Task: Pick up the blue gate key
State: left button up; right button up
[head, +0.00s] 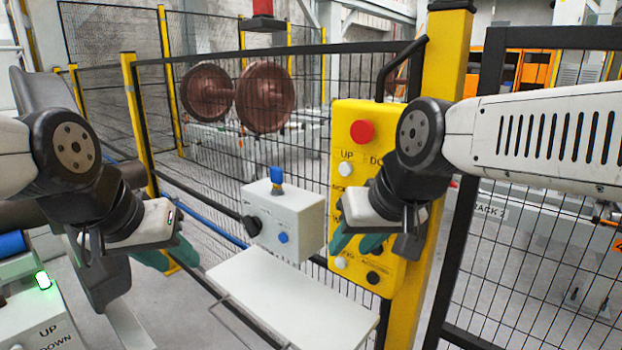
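The blue gate key (277,176) stands upright on top of a white lock box (300,218) in the middle of the head view. The box also has a blue round button (282,238) on its front. My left gripper (170,255) is to the left of the box and lower than the key, apart from both. Its teal fingers look spread, with nothing seen between them. My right gripper (357,243) is to the right of the box, in front of the yellow control panel. Its teal fingers look slightly apart and hold nothing visible. The key is not hidden.
A white shelf (297,302) lies below the box. The yellow panel (349,122) with a red button (362,131) stands at right. Black mesh fence (545,245) surrounds this spot. A brown wheelset (265,97) is behind it. A grey-green console (38,322) is at lower left.

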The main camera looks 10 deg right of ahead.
aim_at(276, 173)
jog(key=z, duration=3.6)
jog(key=u, duration=3.2)
jog(key=j+u, duration=0.1)
jog(key=j+z, duration=0.65)
jog(key=l, duration=0.1)
